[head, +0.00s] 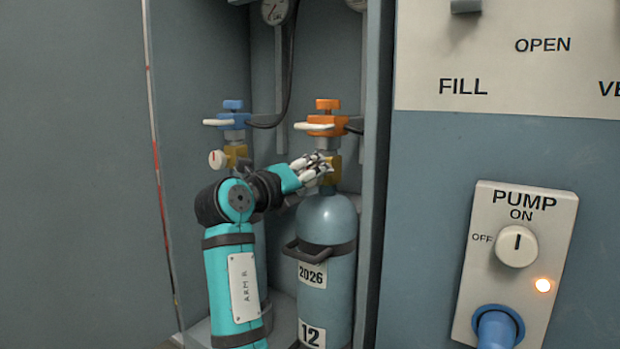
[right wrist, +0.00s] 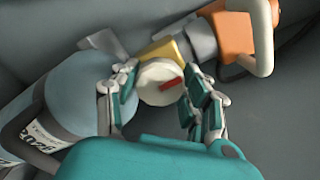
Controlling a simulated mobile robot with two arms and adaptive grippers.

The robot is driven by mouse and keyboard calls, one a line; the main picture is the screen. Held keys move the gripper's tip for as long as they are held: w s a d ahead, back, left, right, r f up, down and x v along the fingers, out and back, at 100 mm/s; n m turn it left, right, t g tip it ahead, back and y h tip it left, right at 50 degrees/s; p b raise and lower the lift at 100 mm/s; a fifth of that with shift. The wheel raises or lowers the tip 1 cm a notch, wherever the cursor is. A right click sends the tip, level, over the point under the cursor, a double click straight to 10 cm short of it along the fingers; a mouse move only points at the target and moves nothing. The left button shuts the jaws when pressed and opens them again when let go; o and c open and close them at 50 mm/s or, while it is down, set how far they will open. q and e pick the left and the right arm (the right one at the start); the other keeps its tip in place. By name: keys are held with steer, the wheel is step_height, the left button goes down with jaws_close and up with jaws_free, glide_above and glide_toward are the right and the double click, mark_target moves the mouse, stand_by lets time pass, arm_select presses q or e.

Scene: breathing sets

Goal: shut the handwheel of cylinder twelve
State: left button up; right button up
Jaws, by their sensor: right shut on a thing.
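Cylinder twelve (head: 322,220) is a blue-grey bottle with labels "2026" and "12", upright in the bay. A brass valve (head: 335,166) and an orange clamp (head: 325,120) sit above it. My right gripper (head: 315,168) is at this valve. In the right wrist view its fingers are on both sides of the cream handwheel (right wrist: 154,87), shut on it. A red mark on the wheel's face points to the right in that view. In the head view my fingers hide the wheel. My left gripper is not in view.
A second valve with a blue clamp (head: 233,120) and a cream handwheel (head: 217,159) stands to the left, behind my arm. The bay's dividing wall (head: 375,200) is close on the right. The pump panel (head: 515,260) with a lit lamp is beyond it.

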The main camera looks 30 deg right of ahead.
stand_by(0.3)
steer(key=o, duration=1.2)
steer(key=shift+c, duration=0.2)
